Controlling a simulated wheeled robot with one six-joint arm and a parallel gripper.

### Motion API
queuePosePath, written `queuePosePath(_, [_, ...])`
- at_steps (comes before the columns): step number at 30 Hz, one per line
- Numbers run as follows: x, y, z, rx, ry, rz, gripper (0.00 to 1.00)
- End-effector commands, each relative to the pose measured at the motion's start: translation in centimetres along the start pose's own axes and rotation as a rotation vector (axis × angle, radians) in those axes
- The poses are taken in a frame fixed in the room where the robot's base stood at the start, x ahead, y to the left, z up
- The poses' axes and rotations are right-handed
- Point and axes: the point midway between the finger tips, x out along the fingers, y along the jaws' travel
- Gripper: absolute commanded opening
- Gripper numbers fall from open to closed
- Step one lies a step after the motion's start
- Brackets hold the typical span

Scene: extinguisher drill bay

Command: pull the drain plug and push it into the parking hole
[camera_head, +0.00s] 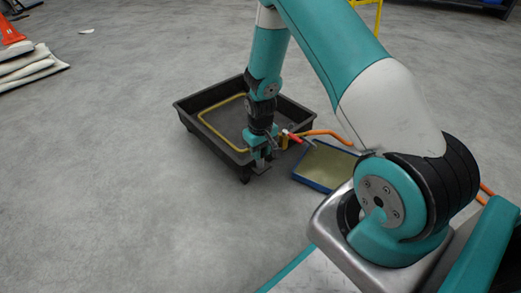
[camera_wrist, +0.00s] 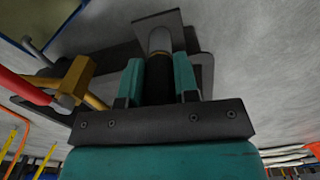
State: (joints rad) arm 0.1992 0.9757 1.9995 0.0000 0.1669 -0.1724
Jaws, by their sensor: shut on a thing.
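A black tray (camera_head: 183,113) with a yellow line inside stands on the floor in the head view. My gripper (camera_head: 262,160) points down at the tray's front right corner. In the wrist view my gripper (camera_wrist: 159,78) has its teal fingers on both sides of a dark cylinder with a pale grey end, which looks like the drain plug (camera_wrist: 159,80). The fingers are shut on it. A flat dark grey bracket (camera_wrist: 205,70) lies around and beyond its pale end; I cannot tell whether the end sits in a hole. The parking hole cannot be made out.
An orange hose (camera_head: 325,132) runs behind a shallow blue-rimmed tray (camera_head: 318,186). Pale folded stacks (camera_head: 30,64) and an orange cone (camera_head: 10,32) are far left. Floor in front is clear.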

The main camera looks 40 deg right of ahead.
Motion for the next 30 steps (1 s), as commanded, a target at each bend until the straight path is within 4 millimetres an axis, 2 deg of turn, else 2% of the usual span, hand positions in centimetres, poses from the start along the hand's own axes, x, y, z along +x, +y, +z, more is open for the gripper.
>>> queuePosePath(10, [0.3, 0.0, 0.0, 0.000, 0.001, 0.000, 0.04])
queuePosePath(11, [0.3, 0.0, 0.0, 0.000, 0.001, 0.000, 0.31])
queuePosePath(14, [0.3, 0.0, 0.0, 0.000, 0.001, 0.000, 0.54])
queuePosePath(15, [0.2, 0.0, 0.0, 0.000, 0.001, 0.000, 0.58])
queuePosePath(24, [-0.1, 0.0, 0.0, 0.000, 0.001, 0.000, 0.58])
queuePosePath(26, [-0.7, 0.0, 0.0, 0.000, 0.001, 0.000, 0.58])
queuePosePath(30, [-3.4, 0.0, -0.1, 0.000, 0.004, 0.001, 0.58])
